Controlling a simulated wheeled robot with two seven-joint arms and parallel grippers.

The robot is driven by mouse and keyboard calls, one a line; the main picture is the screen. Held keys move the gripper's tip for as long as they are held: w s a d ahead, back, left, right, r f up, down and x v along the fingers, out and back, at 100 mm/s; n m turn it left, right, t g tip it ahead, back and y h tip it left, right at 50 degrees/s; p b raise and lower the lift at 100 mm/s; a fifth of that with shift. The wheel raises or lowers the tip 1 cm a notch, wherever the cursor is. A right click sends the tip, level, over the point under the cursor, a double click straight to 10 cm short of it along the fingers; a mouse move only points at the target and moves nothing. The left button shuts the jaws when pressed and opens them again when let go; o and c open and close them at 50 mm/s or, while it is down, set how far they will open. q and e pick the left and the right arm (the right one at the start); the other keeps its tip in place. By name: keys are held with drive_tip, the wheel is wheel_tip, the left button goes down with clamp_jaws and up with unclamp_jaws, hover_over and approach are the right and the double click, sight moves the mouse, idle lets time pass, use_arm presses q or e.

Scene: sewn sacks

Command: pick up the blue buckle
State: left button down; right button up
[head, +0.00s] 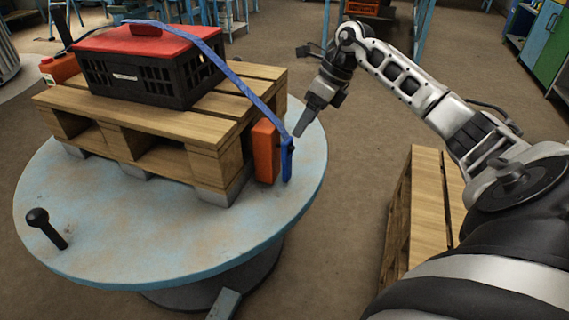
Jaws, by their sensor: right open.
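The blue buckle (287,160) hangs at the end of a blue strap (240,85), beside the right corner of the wooden pallet. The strap runs up over a black crate (150,80) with a red lid (148,45). An orange block (265,150) stands upright just left of the buckle, at the pallet's side. My right gripper (301,131) is open and points down, just above and to the right of the buckle. I see no contact between them. My left gripper is not in view.
The wooden pallet (150,118) rests on supports on a round pale-blue turntable (150,235). A black knobbed post (45,227) stands at its front left. Another pallet (425,200) stands on the floor at right. The turntable's front is clear.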

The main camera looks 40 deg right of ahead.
sight(287, 156)
drive_tip(key=b+x, duration=0.1)
drive_tip(key=x, duration=0.4)
drive_tip(key=b+x, duration=0.2)
drive_tip(key=x, duration=0.3)
drive_tip(key=shift+s+a+f, duration=0.1)
drive_tip(key=shift+f, duration=0.25)
drive_tip(key=shift+a+f, duration=0.1)
drive_tip(key=shift+f, duration=0.1)
drive_tip(key=c, duration=1)
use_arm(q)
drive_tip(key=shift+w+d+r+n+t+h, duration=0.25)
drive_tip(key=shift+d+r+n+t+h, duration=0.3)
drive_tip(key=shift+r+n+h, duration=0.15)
use_arm(e)
drive_tip(key=shift+c, duration=0.6)
